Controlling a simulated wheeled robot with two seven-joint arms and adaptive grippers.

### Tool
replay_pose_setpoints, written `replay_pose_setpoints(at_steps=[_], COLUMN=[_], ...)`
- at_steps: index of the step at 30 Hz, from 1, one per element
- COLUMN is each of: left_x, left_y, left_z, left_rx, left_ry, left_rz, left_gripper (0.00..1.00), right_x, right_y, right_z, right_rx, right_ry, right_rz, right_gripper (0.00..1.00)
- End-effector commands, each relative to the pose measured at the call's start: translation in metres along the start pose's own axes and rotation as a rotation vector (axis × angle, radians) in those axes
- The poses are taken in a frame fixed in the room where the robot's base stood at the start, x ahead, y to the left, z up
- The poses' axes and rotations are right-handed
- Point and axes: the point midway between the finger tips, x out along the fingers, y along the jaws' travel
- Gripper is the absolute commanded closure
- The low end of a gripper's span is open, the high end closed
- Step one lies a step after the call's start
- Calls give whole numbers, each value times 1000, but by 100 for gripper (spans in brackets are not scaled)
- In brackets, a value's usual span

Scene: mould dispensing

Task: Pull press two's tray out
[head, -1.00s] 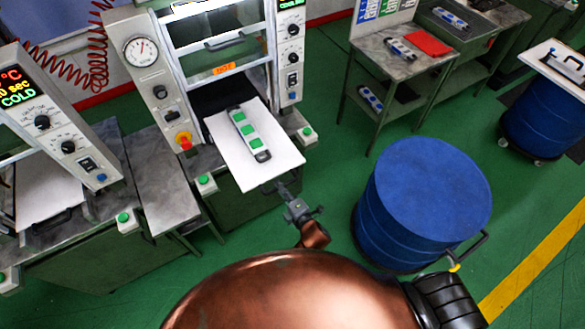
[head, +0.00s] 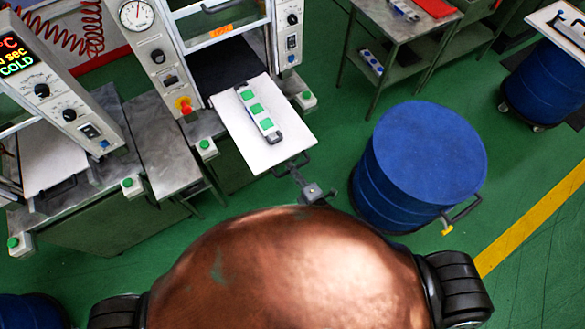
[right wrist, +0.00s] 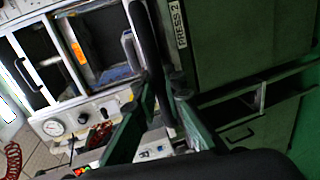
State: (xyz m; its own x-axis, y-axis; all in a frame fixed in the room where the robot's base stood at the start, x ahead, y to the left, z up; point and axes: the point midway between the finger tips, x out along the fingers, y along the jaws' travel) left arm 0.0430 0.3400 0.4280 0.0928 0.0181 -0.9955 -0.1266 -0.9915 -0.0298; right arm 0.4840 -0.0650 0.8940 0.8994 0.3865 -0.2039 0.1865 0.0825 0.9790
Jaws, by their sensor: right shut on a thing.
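Press two's tray (head: 238,128) is a white plate that sticks out of the middle press towards me, at the centre-left of the head view. A grey mould (head: 260,115) with green-filled cavities lies on it. A dark handle (head: 305,157) is on the tray's front edge. My right gripper (head: 299,174) is at this handle and shut on it. My left gripper is not in view.
A blue drum (head: 425,150) with a side handle stands close to the right of my right gripper. Another press (head: 50,80) with a COLD display is at the left. A side table (head: 395,35) stands at the back. Green floor is free between the tray and drum.

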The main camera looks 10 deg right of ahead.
Motion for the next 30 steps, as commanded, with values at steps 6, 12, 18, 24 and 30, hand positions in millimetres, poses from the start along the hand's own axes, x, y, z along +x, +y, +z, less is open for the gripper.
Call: replay_pose_setpoints(at_steps=[6, 12, 18, 24, 30], left_x=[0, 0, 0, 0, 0], left_y=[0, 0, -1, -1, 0], left_z=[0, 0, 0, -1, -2], left_rx=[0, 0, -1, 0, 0], left_ry=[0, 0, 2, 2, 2], left_rz=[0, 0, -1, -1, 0], left_gripper=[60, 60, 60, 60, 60], right_x=[0, 0, -3, -29, -72], right_y=[-1, 0, 0, -2, -2], right_z=[0, 0, 1, 0, 0], right_rx=[1, 1, 1, 1, 1], right_ry=[0, -1, -2, -2, -2], right_rz=[-1, -1, -1, -3, -4], right_gripper=[78, 72, 72, 72, 72])
